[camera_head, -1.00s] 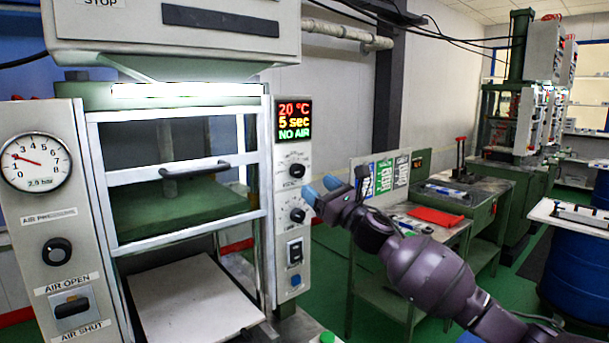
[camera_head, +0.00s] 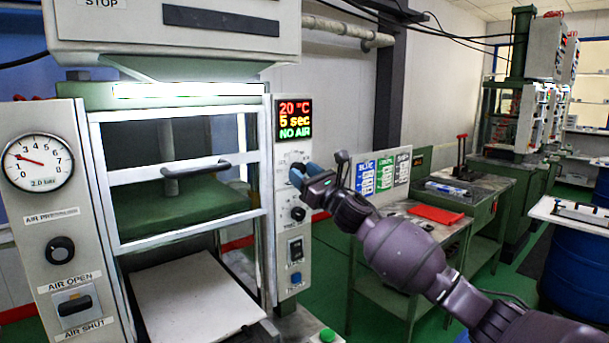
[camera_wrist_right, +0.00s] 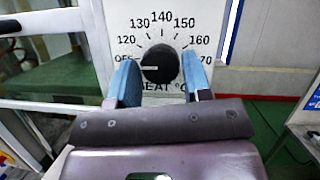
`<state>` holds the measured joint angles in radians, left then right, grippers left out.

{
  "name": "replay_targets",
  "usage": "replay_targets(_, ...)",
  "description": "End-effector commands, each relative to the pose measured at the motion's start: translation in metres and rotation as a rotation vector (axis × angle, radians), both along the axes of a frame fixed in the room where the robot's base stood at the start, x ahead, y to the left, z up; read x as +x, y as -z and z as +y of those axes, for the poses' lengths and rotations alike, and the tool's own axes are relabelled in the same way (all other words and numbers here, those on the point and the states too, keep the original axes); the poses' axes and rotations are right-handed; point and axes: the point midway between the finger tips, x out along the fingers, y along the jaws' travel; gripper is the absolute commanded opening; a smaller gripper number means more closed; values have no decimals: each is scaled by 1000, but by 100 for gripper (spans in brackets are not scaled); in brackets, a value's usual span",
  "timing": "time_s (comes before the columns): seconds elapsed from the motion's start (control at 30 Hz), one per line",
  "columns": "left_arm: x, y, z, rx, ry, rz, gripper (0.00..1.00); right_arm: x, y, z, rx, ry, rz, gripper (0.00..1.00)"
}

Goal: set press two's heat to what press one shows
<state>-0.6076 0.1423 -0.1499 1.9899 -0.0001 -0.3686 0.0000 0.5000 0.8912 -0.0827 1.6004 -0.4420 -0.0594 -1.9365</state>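The near press has a control panel (camera_head: 291,228) whose display (camera_head: 294,119) reads 20 °C, 5 sec, NO AIR. In the right wrist view the black heat knob (camera_wrist_right: 158,63) sits below a scale from OFF through 120 to 170, and its white mark points left towards OFF. My right gripper (camera_head: 299,174) is at this knob and hides it in the head view. In the right wrist view the blue fingers of the gripper (camera_wrist_right: 161,72) are apart, one on each side of the knob; contact is not clear. My left gripper is not in view.
A lower knob (camera_head: 298,214), a switch (camera_head: 295,250) and a blue button (camera_head: 296,279) sit below on the panel. The press guard has a dark handle (camera_head: 197,170). Another press (camera_head: 513,115) stands at the back right. A bench (camera_head: 440,230) stands beside my right arm.

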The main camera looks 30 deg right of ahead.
Motion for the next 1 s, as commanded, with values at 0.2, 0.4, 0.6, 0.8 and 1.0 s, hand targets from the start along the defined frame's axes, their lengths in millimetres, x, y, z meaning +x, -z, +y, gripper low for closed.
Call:
replay_targets(0.2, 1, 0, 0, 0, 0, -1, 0, 0, 0, 0, 0, 0, 0, 16)
replay_targets(0.4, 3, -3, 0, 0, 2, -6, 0, 0, 0, 0, 17, 0, 1, 16)
replay_targets(0.6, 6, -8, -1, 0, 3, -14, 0, -1, -1, 1, 96, -1, 6, 16)
replay_targets(0.8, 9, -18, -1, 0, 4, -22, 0, -1, -2, 2, 246, -2, 17, 16)
replay_targets(1.0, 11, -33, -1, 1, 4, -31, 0, -1, -4, 4, 434, -2, 31, 16)
